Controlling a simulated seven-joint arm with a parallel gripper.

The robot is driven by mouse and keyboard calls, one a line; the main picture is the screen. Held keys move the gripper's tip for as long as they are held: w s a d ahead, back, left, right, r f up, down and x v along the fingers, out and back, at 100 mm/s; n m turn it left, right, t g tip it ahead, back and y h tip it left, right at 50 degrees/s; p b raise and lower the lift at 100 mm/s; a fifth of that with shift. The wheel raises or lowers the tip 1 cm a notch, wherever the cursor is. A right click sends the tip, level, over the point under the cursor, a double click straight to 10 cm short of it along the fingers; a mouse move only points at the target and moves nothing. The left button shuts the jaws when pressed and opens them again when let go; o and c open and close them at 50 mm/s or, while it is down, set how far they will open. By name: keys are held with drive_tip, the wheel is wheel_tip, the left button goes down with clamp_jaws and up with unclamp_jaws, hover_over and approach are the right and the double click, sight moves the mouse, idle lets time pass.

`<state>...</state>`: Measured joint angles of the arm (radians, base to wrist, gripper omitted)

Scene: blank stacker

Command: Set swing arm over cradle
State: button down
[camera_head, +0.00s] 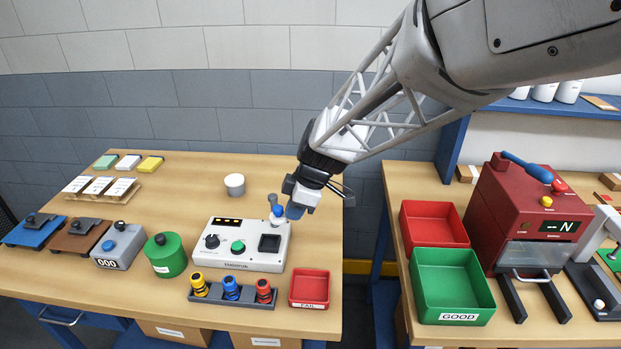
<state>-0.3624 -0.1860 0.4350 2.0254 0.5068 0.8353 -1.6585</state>
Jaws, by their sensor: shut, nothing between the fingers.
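The white control box (226,259) stands on the wooden table with a black knob, a green button and a small dark display. A dark square recess (269,243), perhaps the cradle, is at its right end. At its back right corner stands a small grey post with a blue knob (277,211), perhaps part of the swing arm; I cannot tell which way the arm points. My gripper (292,211) is shut and empty, right beside the blue knob and above the box's back right corner. It partly hides this area, and I cannot tell whether it touches the knob.
A red FAIL tray (309,304) and a rack of coloured cylinders (231,307) stand in front. A green drum (166,262) and a grey counter (118,249) are left. A white round container (234,191) stands behind. A red machine (521,216) is on the right table.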

drive_tip(key=shift+s+a+m, duration=0.25)
drive_tip(key=shift+s+a, duration=0.2)
drive_tip(key=shift+a, duration=0.25)
drive_tip(key=shift+s+a+m, duration=0.25)
drive_tip(key=shift+s+a, duration=0.2)
drive_tip(key=shift+a, duration=0.25)
drive_tip(key=shift+d, duration=0.1)
approach(279, 221)
drive_tip(key=d, duration=0.1)
drive_tip(key=s+d+r, duration=0.1)
drive_tip(key=d, duration=0.1)
drive_tip(key=d+r, duration=0.1)
drive_tip(key=shift+s+d, duration=0.25)
drive_tip(key=shift+s, duration=0.15)
drive_tip(key=shift+s+d, duration=0.1)
idle(0.3)
